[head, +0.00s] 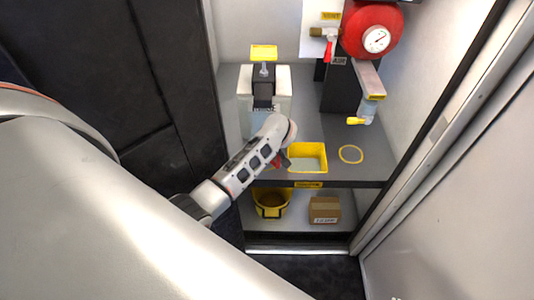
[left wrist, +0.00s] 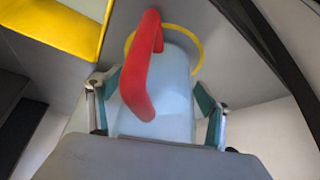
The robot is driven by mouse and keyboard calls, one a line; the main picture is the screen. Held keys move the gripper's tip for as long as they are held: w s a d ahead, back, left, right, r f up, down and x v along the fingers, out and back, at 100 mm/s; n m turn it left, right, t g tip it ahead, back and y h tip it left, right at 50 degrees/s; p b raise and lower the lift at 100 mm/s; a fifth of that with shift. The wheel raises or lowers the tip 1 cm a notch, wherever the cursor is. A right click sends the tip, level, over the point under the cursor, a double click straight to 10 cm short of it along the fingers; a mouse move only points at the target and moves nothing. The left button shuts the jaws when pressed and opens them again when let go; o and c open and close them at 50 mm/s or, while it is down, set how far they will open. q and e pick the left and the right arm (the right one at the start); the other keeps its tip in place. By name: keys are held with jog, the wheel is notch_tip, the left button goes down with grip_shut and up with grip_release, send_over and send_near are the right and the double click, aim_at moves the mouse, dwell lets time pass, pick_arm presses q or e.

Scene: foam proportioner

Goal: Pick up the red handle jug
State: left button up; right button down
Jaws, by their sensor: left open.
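The jug (left wrist: 160,95) is pale blue with a thick red handle (left wrist: 145,65) and fills the middle of the left wrist view. My left gripper (left wrist: 155,95) is open, with one finger on each side of the jug; I cannot tell whether they touch it. A yellow ring shows behind the jug's far end. In the head view my left arm reaches over the shelf and hides most of the jug and the gripper; a small red piece (head: 276,163) shows beside the wrist, left of the yellow tray. My right gripper is not in view.
A yellow tray (head: 293,166) sits beside my left wrist. An empty yellow ring (head: 351,154) marks the shelf further right, below a tap (head: 366,110). A white dispenser (head: 284,82) stands behind. A yellow bucket (head: 257,204) and a cardboard box (head: 324,209) are on the lower shelf.

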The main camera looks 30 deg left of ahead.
pick_arm(q)
jog(key=c, duration=1.7)
jog(key=shift+r, duration=0.1)
